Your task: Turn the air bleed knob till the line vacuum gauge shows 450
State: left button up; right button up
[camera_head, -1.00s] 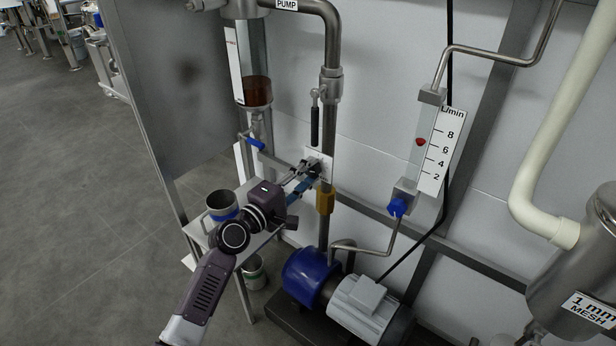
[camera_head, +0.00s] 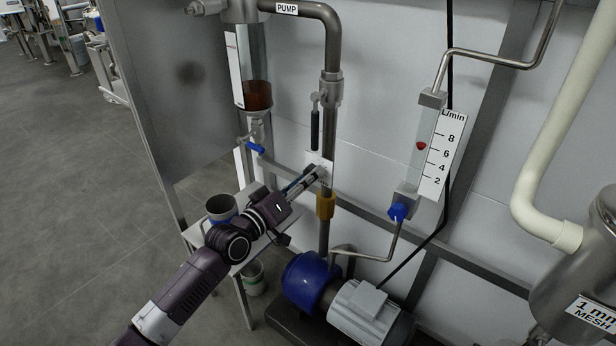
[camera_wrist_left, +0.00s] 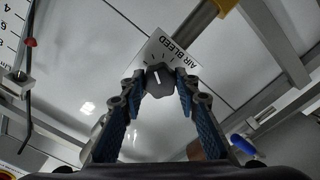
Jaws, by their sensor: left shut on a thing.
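The air bleed knob (camera_wrist_left: 158,82) is dark grey with a white pointer line. It sits in front of a white plate marked AIR BLEED (camera_wrist_left: 184,50), with dial ticks around the knob. My left gripper (camera_head: 319,174) reaches to this plate on the vertical pipe. In the left wrist view its blue-padded fingers (camera_wrist_left: 158,90) are shut on the knob, one tip on each side. In the head view the fingers mostly hide the knob. No line vacuum gauge can be seen in these views. My right gripper is not in view.
A flow meter (camera_head: 424,145) with a blue knob (camera_head: 398,211) is right of the pipe. A blue pump (camera_head: 305,278) stands below. A black-handled valve (camera_head: 315,128) is just above the plate. A small table (camera_head: 205,237) bears a cup (camera_head: 221,207) beside my arm.

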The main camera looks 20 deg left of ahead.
pick_arm(q)
jog(key=shift+f+m, duration=0.1)
jog(key=shift+m, duration=1)
jog(key=shift+p, duration=0.3)
jog(key=o, duration=1.2)
jog(key=shift+c, duration=0.2)
jog(key=v, duration=1.2)
